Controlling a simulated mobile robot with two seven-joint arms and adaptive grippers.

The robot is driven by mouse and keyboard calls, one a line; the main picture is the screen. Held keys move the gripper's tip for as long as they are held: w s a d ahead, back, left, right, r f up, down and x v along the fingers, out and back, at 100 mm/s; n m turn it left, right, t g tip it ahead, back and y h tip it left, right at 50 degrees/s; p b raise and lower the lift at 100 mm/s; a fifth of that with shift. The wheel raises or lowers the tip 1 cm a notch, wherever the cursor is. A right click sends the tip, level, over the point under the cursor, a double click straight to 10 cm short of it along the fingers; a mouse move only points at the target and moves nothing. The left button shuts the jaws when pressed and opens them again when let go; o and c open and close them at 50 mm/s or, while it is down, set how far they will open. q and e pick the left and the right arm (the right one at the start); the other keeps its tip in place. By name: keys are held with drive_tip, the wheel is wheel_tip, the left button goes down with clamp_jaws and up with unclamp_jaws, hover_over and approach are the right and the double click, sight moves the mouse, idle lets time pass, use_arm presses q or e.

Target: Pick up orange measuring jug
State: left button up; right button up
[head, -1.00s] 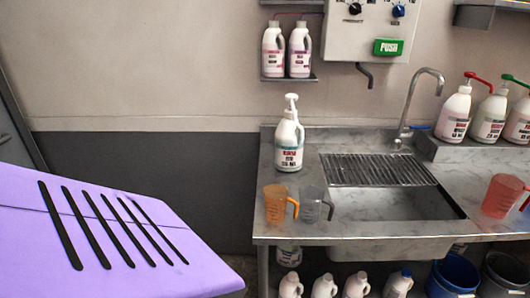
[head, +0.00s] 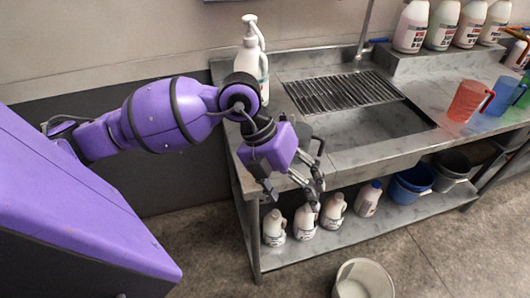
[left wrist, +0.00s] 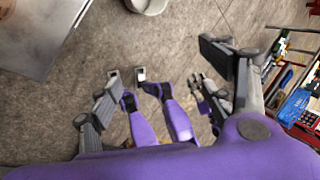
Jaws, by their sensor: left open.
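The spot on the counter left of the grey jug is covered by my left arm and gripper in the head view. My left gripper (head: 293,190) is open and empty in front of the counter's near left edge, pointing down. In the left wrist view its fingers (left wrist: 163,70) are spread wide over bare floor, with no jug between them. The grey jug (head: 306,133) shows partly behind the gripper.
The steel counter (head: 350,163) has a sink (head: 370,125). A white pump bottle (head: 252,60) stands behind my arm. A red jug (head: 468,100) and a blue jug (head: 506,95) stand right. Bottles and a blue bucket (head: 412,182) fill the lower shelf. A white bucket (head: 363,280) stands on the floor.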

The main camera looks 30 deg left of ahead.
use_arm(q)
drive_tip(key=w+a+r+t+y, duration=0.1)
drive_tip(key=w+a+r+y, duration=0.1)
drive_tip(key=a, duration=0.2)
drive_tip(key=w+a+r+n+t+y, duration=0.1)
drive_tip(key=w+a+r+y, duration=0.1)
drive_tip(key=a, duration=0.3)
drive_tip(key=w+a+r+n+t+y, duration=0.1)
drive_tip(key=w+a+r+y, duration=0.1)
drive_tip(key=a, duration=0.3)
drive_tip(key=shift+w+r+y, duration=0.4)
drive_tip(key=shift+r+y, duration=0.05)
drive_tip(key=shift+y, duration=0.25)
drive_tip(key=x, duration=0.6)
drive_tip(key=shift+w+a+f, duration=0.2)
drive_tip(key=shift+f, duration=0.1)
drive_tip(key=c, duration=1.4)
drive_tip(key=shift+r, duration=0.1)
